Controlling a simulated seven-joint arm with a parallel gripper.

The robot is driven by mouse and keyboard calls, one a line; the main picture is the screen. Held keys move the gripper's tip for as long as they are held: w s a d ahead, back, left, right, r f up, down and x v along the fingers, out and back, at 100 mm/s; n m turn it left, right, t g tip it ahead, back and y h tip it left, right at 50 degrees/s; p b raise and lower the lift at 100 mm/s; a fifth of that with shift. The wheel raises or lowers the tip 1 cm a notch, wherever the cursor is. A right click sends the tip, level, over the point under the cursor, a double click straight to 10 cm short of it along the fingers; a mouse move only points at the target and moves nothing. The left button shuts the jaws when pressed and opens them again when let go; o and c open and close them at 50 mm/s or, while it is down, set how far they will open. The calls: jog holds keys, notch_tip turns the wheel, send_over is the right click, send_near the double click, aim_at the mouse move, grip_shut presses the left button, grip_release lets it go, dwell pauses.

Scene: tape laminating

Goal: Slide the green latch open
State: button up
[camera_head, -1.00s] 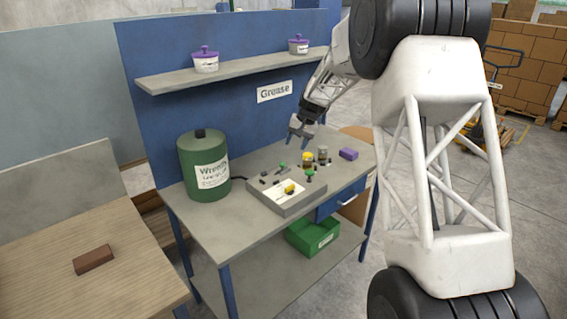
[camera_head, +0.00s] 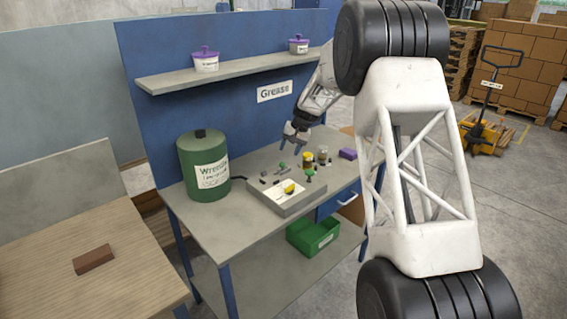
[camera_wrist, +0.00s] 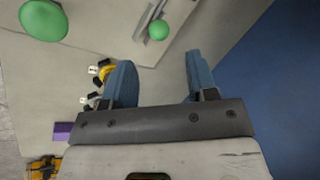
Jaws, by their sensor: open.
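A grey box panel (camera_head: 283,207) with small fittings lies on the workbench. A small green knob (camera_head: 283,165) stands near its back edge. In the wrist view this green knob (camera_wrist: 159,30) sits by a pale metal strip, ahead of my fingers and between their lines. A second green knob (camera_head: 310,172) stands at the panel's right side and looks larger in the wrist view (camera_wrist: 43,20). I cannot tell for sure which knob belongs to the latch. My gripper (camera_head: 295,137) is open and empty, above and behind the panel; its blue fingers (camera_wrist: 157,80) touch nothing.
Yellow-and-dark (camera_head: 308,160) and grey (camera_head: 323,155) small parts and a purple block (camera_head: 348,153) stand right of the panel. A green drum (camera_head: 204,170) stands left. The blue back board (camera_head: 200,110) rises close behind my gripper. The bench's front left is clear.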

jog(key=shift+x, duration=3.55)
